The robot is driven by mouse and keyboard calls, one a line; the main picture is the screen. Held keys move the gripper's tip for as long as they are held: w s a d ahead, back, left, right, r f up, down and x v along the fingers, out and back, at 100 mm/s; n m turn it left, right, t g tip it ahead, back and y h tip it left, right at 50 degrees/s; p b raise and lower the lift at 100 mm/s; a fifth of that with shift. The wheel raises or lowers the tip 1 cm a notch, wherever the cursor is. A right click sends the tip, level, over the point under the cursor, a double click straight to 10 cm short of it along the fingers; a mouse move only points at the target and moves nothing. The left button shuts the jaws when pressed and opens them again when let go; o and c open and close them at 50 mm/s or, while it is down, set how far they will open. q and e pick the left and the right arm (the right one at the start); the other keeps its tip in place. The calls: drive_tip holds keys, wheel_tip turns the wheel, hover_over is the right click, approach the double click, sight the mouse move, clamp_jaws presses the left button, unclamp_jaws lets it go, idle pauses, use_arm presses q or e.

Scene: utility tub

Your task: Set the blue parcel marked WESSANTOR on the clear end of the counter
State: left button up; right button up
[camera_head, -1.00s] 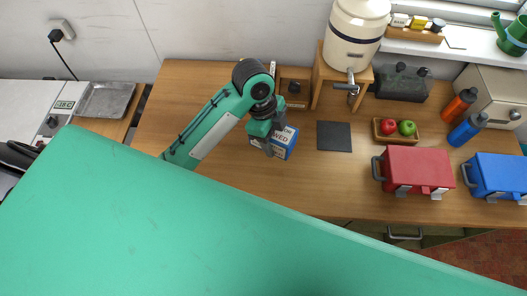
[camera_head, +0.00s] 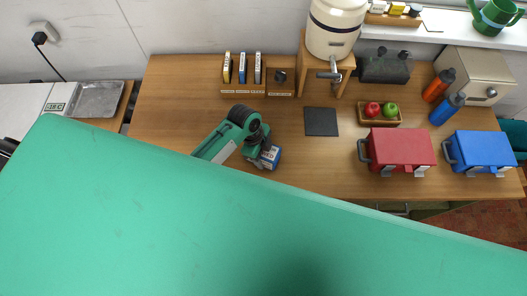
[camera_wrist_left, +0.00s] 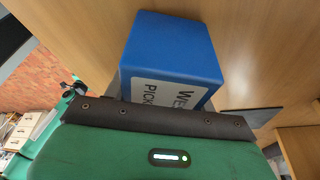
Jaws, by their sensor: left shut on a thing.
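The blue parcel (camera_head: 271,154) with a white label is in my left gripper (camera_head: 265,158), over the front middle of the counter (camera_head: 175,105). In the left wrist view the parcel (camera_wrist_left: 172,45) fills the space beyond the palm, and its label shows only "WES" and "PICK"; the rest is cut off. My left gripper is shut on the parcel, its fingers largely hidden. I cannot tell whether the parcel's underside touches the counter. The left end of the counter is clear bare wood. My right gripper is out of view.
A rack of small upright items (camera_head: 242,90) stands at the back. Right of the parcel are a dark square mat (camera_head: 321,122), a water dispenser (camera_head: 335,30), a fruit tray (camera_head: 380,121), a red box (camera_head: 400,148) and a blue box (camera_head: 482,150). My green body hides the near side.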

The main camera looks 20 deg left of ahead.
use_arm(q)
drive_tip(key=shift+f, duration=0.15)
drive_tip(key=o, duration=1.1)
drive_tip(key=shift+r, duration=0.35)
drive_tip(key=b+v, duration=0.4)
drive_tip(key=v, duration=0.7)
drive_tip(key=shift+a+r, duration=0.15)
drive_tip(key=shift+r, duration=0.2)
